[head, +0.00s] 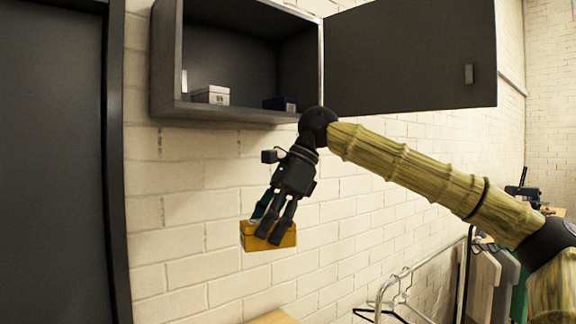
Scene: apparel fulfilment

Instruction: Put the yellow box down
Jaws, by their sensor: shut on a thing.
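The yellow box (256,243) is in the head view, left of centre and low, held in the air in front of the white brick wall. My gripper (270,228) points down and is shut on the box, with its dark fingers over the box's near side and top. Part of the box is hidden behind the fingers. A strip of wooden surface (272,317) shows at the bottom edge below the box, with a clear gap between them. Most of that surface is out of view.
An open dark wall cabinet (240,114) is above my gripper, with a white box (210,95) and a dark blue box (280,103) inside. Its door (412,55) swings right. A rail with hangers (400,290) and garments is lower right. A dark door (52,170) is left.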

